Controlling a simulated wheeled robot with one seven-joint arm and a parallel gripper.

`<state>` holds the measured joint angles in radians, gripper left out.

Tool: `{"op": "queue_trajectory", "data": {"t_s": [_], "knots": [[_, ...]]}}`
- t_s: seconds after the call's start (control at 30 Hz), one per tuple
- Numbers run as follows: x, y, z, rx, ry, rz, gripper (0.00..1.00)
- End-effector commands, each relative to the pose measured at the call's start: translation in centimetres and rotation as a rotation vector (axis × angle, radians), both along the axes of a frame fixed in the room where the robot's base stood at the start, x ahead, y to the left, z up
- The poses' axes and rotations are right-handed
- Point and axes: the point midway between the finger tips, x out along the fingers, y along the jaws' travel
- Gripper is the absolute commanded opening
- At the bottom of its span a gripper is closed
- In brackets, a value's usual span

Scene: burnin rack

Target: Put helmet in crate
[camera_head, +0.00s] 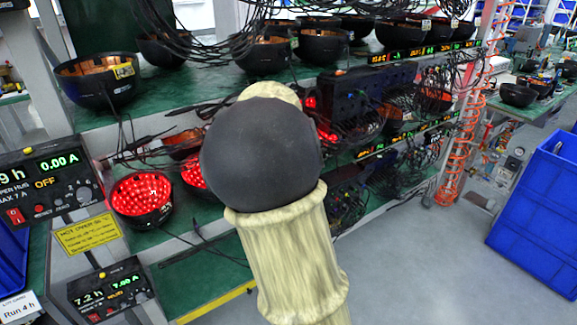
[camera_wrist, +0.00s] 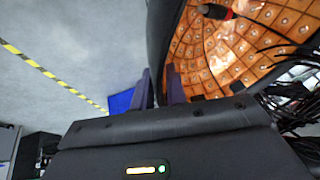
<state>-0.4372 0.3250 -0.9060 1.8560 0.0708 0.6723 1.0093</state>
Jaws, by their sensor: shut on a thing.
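In the wrist view my gripper (camera_wrist: 160,92) is shut on the rim of a helmet (camera_wrist: 215,50). The helmet has a dark outer shell and an orange tiled inside with small light dots. A plug with a red part and a cable lies across its inside. In the head view my own arm hides the gripper, and I cannot make out the held helmet. Blue crates (camera_head: 540,205) stand on the floor at the right of the head view. A blue patch (camera_wrist: 122,102) beyond the fingers in the wrist view may be a crate.
The green rack shelves hold several other dark helmets (camera_head: 96,80) and hanging black cables. A red-lit helmet (camera_head: 141,200) sits lower left near control panels (camera_head: 45,185). An orange coiled hose (camera_head: 462,140) hangs at the rack's right end. Grey floor (camera_head: 430,270) is clear before the crates.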

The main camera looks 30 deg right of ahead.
Motion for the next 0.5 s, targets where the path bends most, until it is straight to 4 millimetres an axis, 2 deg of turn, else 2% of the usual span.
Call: {"op": "queue_trajectory", "data": {"t_s": [0.5], "knots": [[1.4,-2.5,-5.8,0.001,0.001,0.187,0.00]]}}
